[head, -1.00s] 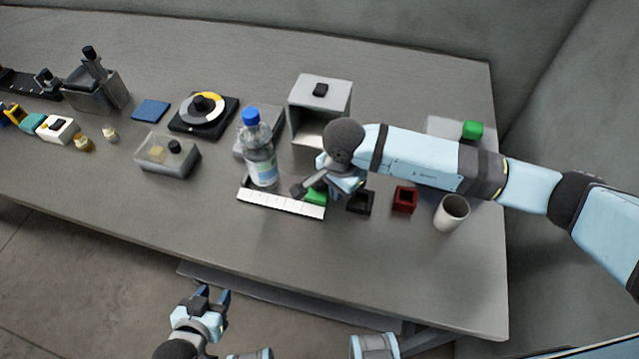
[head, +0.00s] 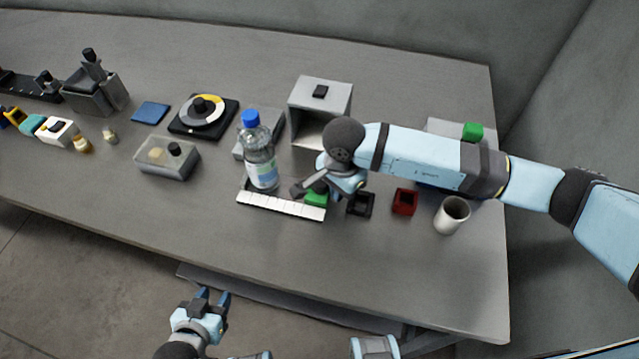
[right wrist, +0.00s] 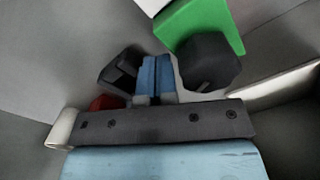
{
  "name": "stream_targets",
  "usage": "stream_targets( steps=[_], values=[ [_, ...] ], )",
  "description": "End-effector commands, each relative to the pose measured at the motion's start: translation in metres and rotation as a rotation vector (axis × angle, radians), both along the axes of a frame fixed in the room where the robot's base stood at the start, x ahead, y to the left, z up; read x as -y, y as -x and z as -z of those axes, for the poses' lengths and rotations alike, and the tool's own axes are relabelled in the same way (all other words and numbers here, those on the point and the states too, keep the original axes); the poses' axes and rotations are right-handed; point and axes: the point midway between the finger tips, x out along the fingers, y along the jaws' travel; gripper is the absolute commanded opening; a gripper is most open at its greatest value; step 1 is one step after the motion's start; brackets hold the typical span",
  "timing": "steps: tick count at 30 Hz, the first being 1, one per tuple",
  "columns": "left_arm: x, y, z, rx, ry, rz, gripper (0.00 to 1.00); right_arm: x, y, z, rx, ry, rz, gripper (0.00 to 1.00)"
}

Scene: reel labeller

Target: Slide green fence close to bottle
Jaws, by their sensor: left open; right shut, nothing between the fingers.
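The clear bottle (head: 262,165) with a blue cap stands upright at the back edge of the white ruled strip (head: 282,204). The green fence (head: 316,199) is at the strip's right end, to the right of the bottle with a gap between, partly covered by my right arm. It also shows large in the right wrist view (right wrist: 205,22), beside a dark knob (right wrist: 207,62). My right gripper (right wrist: 156,62) is shut and empty, close to the knob; whether it touches is unclear. My left gripper (head: 213,296) is open and empty, in front of the table.
A black open box (head: 361,205), a red box (head: 405,201) and a white cup (head: 452,213) stand right of the strip. A grey housing (head: 322,95) is behind. A lidded clear box (head: 168,157) is to the left. The table front is clear.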

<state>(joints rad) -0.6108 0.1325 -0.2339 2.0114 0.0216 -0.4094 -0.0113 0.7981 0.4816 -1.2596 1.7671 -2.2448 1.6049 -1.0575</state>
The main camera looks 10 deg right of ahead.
Motion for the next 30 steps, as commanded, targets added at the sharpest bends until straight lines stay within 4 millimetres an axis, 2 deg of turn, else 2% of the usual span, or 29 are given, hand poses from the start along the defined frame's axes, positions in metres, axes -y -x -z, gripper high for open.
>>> stream_targets(
  steps=[30],
  values=[
    [0.000, 0.000, 0.013, -0.001, 0.000, 0.000, 0.43, -0.023, -0.009, 0.001, 0.001, -0.003, -0.002, 0.00]
  ],
)
